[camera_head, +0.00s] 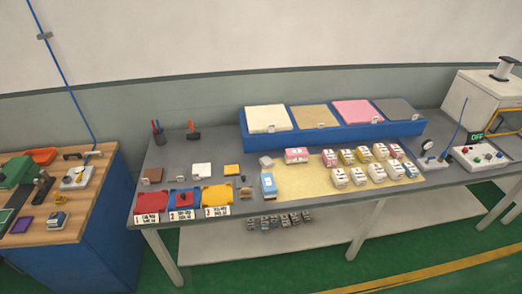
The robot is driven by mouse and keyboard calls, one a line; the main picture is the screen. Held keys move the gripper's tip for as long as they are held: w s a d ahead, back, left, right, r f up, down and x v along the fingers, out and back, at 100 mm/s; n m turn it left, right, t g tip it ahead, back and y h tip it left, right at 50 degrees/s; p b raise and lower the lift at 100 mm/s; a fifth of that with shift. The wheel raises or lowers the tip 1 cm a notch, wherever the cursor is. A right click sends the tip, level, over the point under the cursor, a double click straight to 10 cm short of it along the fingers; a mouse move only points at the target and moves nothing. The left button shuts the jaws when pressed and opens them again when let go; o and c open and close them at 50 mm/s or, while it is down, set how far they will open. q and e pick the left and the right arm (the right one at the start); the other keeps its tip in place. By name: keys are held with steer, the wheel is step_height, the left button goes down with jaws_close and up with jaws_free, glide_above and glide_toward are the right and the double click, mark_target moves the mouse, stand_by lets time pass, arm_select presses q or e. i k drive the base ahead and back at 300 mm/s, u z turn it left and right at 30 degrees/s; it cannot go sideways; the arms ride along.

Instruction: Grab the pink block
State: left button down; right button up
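A small pink block (297,155) with a white front sits on the grey table (215,146), near the back left corner of the yellow mat (300,184). A larger flat pink slab (357,112) lies in the long blue rack (330,134) behind, between a tan slab (313,117) and a grey slab (394,108). Neither of my grippers shows in the head view, so I cannot see whether they are open or shut.
Several white and yellow blocks (360,176) stand on the mat. Red, blue and yellow trays (218,196) line the front left. A control box (482,153) stands at the right. A wooden bench (85,205) is at the far left.

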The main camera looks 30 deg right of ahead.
mark_target(295, 156)
steer(key=u, duration=0.25)
steer(key=i, duration=0.75)
steer(key=z, duration=0.55)
steer(key=i, duration=0.65)
steer(key=z, duration=0.7)
